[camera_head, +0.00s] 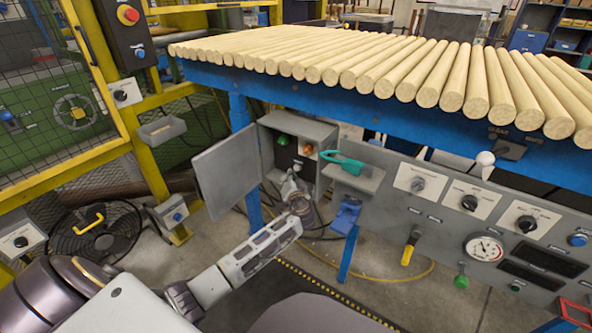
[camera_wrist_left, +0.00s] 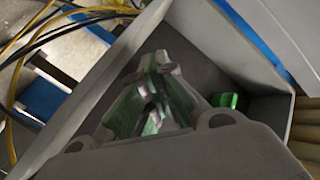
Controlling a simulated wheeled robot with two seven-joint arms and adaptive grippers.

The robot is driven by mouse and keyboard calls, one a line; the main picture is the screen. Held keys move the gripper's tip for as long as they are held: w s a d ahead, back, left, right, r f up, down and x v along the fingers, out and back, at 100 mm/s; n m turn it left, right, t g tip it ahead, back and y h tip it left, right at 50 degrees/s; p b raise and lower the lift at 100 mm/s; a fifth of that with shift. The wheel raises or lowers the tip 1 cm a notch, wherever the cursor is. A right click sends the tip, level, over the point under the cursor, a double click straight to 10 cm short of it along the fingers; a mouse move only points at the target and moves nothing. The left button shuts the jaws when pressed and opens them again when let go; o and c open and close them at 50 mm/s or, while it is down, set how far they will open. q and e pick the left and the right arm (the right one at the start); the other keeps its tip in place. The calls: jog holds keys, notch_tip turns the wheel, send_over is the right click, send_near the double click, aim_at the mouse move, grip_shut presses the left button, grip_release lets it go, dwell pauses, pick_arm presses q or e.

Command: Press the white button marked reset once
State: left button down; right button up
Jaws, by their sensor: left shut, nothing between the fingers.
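A grey box (camera_head: 322,132) with its door (camera_head: 226,174) swung open to the left hangs under the blue conveyor. Inside it are a green button (camera_head: 282,140) and a small orange and pale round part (camera_head: 308,149). I cannot make out a white button or the word reset; my gripper covers the lower part of the box. My left gripper (camera_head: 292,178) is shut and empty, its tips at the box's opening. In the left wrist view the shut fingers (camera_wrist_left: 160,88) point into the box, with a green part (camera_wrist_left: 226,100) to their right. Contact cannot be told. My right gripper is out of view.
A grey shelf (camera_head: 360,180) with a teal handled item (camera_head: 342,161) juts out right of the box. A control panel (camera_head: 460,235) with knobs and a gauge lies further right. Wooden rods (camera_head: 400,72) lie on the blue conveyor (camera_head: 310,98) above. A yellow fence stands left.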

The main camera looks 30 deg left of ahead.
pick_arm(q)
jog(key=shift+w+b, duration=0.55)
jog(key=shift+w, duration=0.25)
dwell(1.3)
jog(key=shift+s, duration=0.25)
jog(key=shift+s+p, duration=0.3)
jog(key=shift+s, duration=0.25)
jog(key=shift+s, duration=0.15)
dwell(0.4)
jog(key=shift+s+a+p, duration=0.2)
jog(key=shift+s+p, duration=0.6)
jog(key=shift+s, duration=1.55)
